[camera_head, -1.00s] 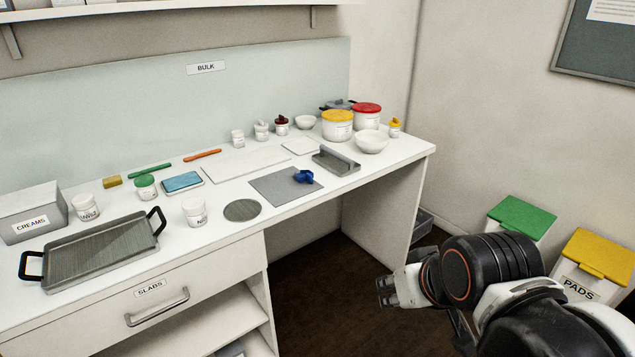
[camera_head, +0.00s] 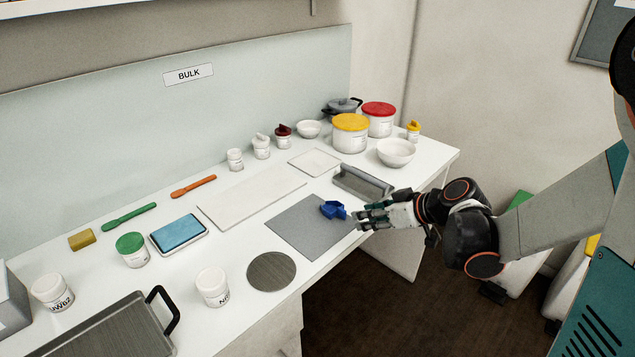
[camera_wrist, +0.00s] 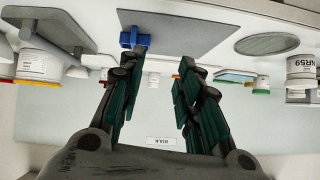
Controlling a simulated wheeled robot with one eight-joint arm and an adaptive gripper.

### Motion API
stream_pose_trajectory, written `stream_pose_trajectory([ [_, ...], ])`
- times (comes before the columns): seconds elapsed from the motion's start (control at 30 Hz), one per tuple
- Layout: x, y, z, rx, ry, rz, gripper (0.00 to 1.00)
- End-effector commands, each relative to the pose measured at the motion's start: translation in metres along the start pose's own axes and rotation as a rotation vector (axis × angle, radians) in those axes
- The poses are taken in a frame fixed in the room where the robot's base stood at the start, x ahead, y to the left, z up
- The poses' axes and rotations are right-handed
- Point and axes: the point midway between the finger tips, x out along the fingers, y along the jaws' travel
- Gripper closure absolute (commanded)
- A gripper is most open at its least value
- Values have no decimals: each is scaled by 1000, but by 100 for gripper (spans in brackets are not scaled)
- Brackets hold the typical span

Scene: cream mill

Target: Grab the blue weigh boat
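The blue weigh boat (camera_head: 333,210) sits on the right part of a grey mat (camera_head: 305,236) on the white bench. In the wrist view, which is upside down, the boat (camera_wrist: 134,38) shows at the upper left, beyond the fingertips, with the mat (camera_wrist: 190,30) beside it. My gripper (camera_head: 362,217) is just right of the boat in the head view, near the bench's front edge. In the wrist view my gripper (camera_wrist: 155,70) has its fingers apart with nothing between them. A gap shows between the fingers and the boat.
A white bowl (camera_head: 396,152), a yellow-lidded tub (camera_head: 350,134) and a red-lidded tub (camera_head: 379,120) stand at the back right. A round grey disc (camera_head: 272,271) lies left of the mat. A white slab (camera_head: 252,195) lies behind.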

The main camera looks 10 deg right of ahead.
Motion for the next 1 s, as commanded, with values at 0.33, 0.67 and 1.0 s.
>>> stream_pose_trajectory([
  [0.33,0,53,25,-97,232,7,68],
  [0.67,32,57,20,-116,263,8,68],
  [1.0,79,57,6,-114,262,10,68],
])
